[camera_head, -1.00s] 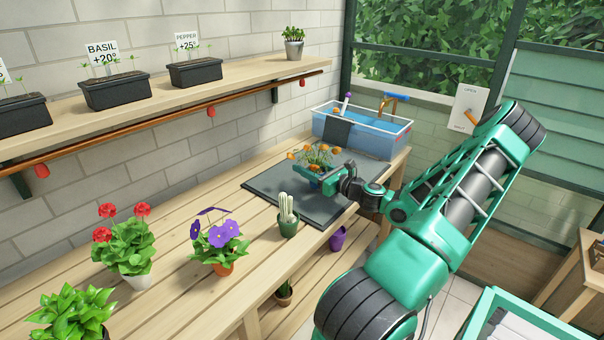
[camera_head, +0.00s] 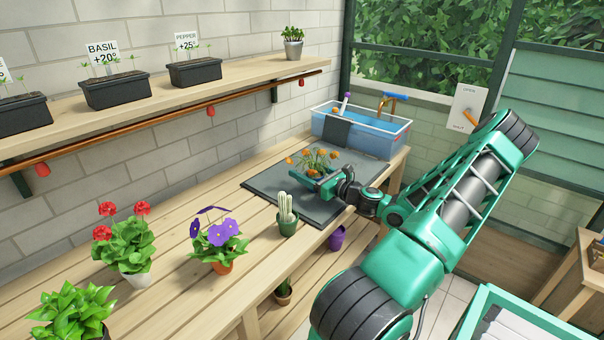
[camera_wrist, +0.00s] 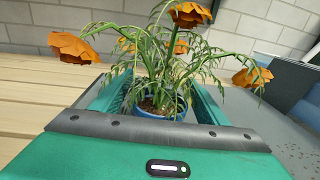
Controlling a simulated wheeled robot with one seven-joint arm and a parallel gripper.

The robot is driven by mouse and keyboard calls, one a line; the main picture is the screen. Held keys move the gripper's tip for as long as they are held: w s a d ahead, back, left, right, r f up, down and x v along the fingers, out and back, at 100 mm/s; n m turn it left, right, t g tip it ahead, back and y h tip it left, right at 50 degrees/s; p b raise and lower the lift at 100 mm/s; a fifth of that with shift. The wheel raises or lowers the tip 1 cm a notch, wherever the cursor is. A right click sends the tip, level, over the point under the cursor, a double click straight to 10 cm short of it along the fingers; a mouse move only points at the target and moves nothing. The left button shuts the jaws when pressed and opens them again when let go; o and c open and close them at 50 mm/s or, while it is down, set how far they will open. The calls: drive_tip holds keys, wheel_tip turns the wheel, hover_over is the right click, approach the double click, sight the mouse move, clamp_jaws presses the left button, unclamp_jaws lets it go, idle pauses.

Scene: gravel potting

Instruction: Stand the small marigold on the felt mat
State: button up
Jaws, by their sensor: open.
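The small marigold (camera_head: 318,160), with orange flowers and feathery leaves, stands upright over the dark grey felt mat (camera_head: 273,193) on the bench. In the wrist view the marigold (camera_wrist: 180,60) shows its blue pot (camera_wrist: 160,113) between the fingers. My gripper (camera_head: 325,183) is open around the pot, with a finger on each side; whether either touches it I cannot tell. The pot's base is hidden behind the gripper, so its contact with the mat does not show.
A purple-flowered plant (camera_head: 218,243) and a red-flowered one (camera_head: 124,245) stand further left. A water tub (camera_head: 362,134) is behind the mat. The mat's left part is bare.

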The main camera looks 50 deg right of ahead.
drive_tip(key=s, duration=1.2)
idle(0.4)
